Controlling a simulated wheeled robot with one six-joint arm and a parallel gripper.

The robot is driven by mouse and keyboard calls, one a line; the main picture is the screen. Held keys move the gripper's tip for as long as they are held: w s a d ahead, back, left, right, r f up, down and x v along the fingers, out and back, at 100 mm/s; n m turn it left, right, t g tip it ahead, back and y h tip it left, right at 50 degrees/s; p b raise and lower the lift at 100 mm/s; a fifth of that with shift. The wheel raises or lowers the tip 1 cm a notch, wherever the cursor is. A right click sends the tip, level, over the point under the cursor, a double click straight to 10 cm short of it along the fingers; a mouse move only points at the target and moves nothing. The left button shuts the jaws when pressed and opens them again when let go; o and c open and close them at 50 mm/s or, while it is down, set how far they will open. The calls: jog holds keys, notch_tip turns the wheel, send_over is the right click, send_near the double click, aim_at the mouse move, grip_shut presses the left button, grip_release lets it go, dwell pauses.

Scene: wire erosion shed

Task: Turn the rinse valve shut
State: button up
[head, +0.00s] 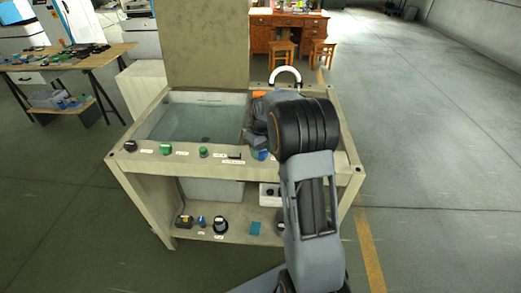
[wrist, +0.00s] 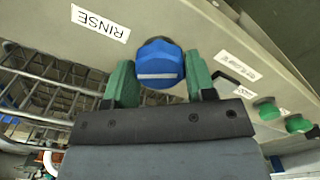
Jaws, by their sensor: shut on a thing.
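The rinse valve is a faceted blue knob (wrist: 157,65) with a white line across its face, on the front panel of the wash station. A white label reading RINSE (wrist: 100,23) is on the panel beside it. My gripper (wrist: 160,78) has its two green fingers on either side of the knob and is shut on it. The white line runs nearly level across the wrist view. In the head view a bit of the blue knob (head: 260,155) shows left of my arm, which hides the fingers.
A water-filled basin (head: 190,123) lies behind the panel. A black knob (head: 130,146), a green knob (head: 165,149) and another green knob (head: 204,152) stand along the panel to the left. The lower shelf (head: 240,231) holds small items. Open floor (head: 440,160) lies to the right.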

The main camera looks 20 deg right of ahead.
aim_at(261, 151)
jog(key=m, duration=0.6)
jog(key=shift+w+r, duration=0.1)
jog(key=shift+w, duration=0.05)
dwell(0.7)
jog(key=o, duration=0.9)
notch_tip(261, 151, up, 14)
jog(key=shift+f, duration=0.15)
dwell(0.4)
